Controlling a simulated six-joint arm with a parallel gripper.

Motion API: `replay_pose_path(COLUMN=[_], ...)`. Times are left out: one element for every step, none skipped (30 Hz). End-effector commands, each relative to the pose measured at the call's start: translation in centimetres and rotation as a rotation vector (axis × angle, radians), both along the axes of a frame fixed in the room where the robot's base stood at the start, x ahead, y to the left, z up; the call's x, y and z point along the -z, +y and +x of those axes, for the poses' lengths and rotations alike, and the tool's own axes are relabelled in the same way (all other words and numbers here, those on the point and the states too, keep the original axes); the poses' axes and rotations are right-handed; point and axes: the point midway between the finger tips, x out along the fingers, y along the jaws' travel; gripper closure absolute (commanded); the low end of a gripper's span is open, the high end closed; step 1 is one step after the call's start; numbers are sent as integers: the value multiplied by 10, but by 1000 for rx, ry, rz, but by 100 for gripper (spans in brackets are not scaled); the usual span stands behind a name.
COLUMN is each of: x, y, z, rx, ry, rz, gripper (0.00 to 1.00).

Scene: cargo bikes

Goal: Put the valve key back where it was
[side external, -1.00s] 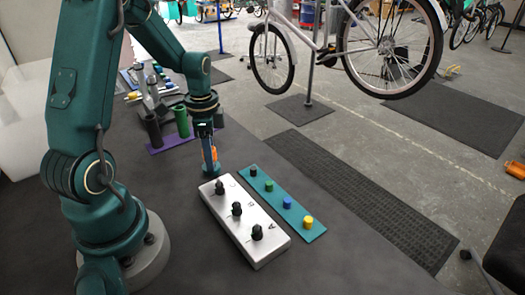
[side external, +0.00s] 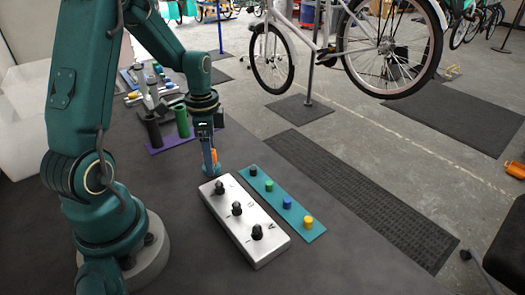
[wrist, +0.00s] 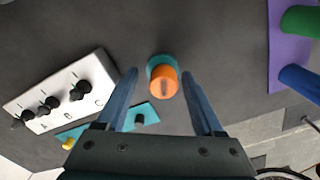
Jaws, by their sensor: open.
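An orange cylindrical piece (wrist: 165,82) with a dark slot in its top, likely the valve key, stands at a round teal base (wrist: 158,62) in the wrist view. Its orange side also shows in the side view (side external: 214,156). My gripper (wrist: 160,76) is open, with one blue finger on each side of it and visible gaps between. In the side view my gripper (side external: 212,172) points down, low over the table; a finger partly hides the piece. A silver box (side external: 243,222) with three black knobs sits just in front; the wrist view shows letters on it (wrist: 60,92).
A teal strip (side external: 275,192) with black, green, blue and yellow knobs lies right of the silver box. A purple mat (side external: 160,147) with upright cylinders and several tools lie behind. The dark table (side external: 180,215) is clear left of the box. A bicycle (side external: 330,50) stands beyond.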

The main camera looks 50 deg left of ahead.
Motion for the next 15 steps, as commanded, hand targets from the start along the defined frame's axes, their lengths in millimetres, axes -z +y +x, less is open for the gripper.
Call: replay_pose_path(x=[-10, -15, -24, -31, -38, -47, -54, -61, -70, -75, -81, -89, -94, -98, -104], y=[2, 2, 2, 2, 3, 3, 3, 3, 3, 3, 3, 3, 3, 3, 3], z=[2, 2, 3, 2, 2, 3, 3, 2, 2, 2, 2, 2, 2, 2, 2], rx=[1, 1, 1, 1, 1, 1, 1, 2, 2, 2, 2, 2, 2, 2, 2], ry=[-8, -8, -11, -11, -11, -11, -12, -10, -12, -10, -10, -10, -9, -9, -8], rz=[6, 7, 9, 10, 10, 10, 11, 10, 11, 10, 10, 10, 10, 10, 9], gripper=[32, 32, 32, 32, 32, 32, 32, 32, 32, 32, 32, 32, 32, 32, 32])
